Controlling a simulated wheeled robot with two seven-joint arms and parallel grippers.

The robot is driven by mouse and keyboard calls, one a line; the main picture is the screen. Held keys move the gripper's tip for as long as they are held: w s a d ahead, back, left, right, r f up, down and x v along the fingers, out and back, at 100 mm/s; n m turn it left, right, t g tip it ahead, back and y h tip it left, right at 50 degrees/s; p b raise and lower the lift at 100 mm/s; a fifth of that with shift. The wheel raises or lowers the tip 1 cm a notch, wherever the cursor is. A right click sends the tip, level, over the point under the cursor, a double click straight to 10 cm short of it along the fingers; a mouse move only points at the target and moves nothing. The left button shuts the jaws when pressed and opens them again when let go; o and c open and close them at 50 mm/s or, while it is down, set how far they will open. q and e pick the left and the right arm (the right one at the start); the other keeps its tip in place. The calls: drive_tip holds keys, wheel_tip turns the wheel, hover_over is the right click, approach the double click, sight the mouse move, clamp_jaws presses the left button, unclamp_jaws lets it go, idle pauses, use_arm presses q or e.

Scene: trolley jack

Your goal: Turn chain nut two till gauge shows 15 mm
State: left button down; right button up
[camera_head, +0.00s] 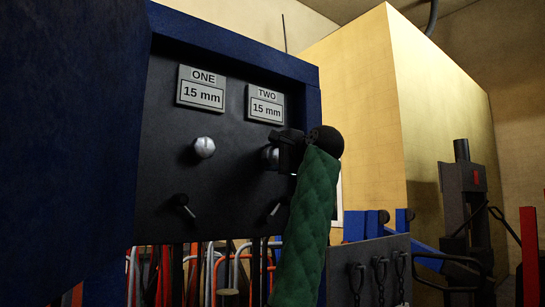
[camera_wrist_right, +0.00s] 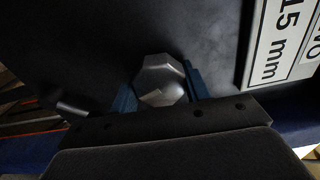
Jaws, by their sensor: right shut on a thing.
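Chain nut two (camera_head: 269,157) is a silver nut on the black panel, under the plate marked TWO (camera_head: 265,103), which reads 15 mm. My right gripper (camera_head: 282,156) is at this nut and partly covers it. In the right wrist view the nut (camera_wrist_right: 160,78) sits between the two blue fingers of my right gripper (camera_wrist_right: 160,92), which is shut on it. Chain nut one (camera_head: 204,147) is bare, under the plate marked ONE (camera_head: 201,88), which also reads 15 mm. My left gripper is not in view.
Two small levers (camera_head: 184,204) (camera_head: 276,208) stick out of the panel below the nuts. A blue frame (camera_head: 235,42) surrounds the panel. Colored hooks and bars hang below it. A black machine (camera_head: 462,195) stands at the right, with a red post (camera_head: 530,255) near it.

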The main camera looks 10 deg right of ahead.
sight(276, 157)
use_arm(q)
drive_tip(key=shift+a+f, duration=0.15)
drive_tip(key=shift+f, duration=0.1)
use_arm(e)
drive_tip(key=shift+f, duration=0.15)
drive_tip(key=o, duration=1)
drive_tip(key=shift+d, duration=0.1)
drive_tip(key=shift+s+d, duration=0.1)
drive_tip(key=shift+s, duration=0.15)
drive_tip(key=b+v, duration=0.2)
drive_tip(key=v, duration=0.3)
drive_tip(key=shift+s+d, duration=0.25)
drive_tip(key=shift+s, duration=0.1)
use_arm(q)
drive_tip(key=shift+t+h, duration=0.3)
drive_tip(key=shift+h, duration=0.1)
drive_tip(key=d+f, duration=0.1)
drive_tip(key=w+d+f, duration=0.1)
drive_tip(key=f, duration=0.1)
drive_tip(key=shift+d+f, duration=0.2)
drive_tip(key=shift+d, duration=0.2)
use_arm(e)
drive_tip(key=shift+s+d, duration=0.3)
drive_tip(key=shift+s, duration=0.3)
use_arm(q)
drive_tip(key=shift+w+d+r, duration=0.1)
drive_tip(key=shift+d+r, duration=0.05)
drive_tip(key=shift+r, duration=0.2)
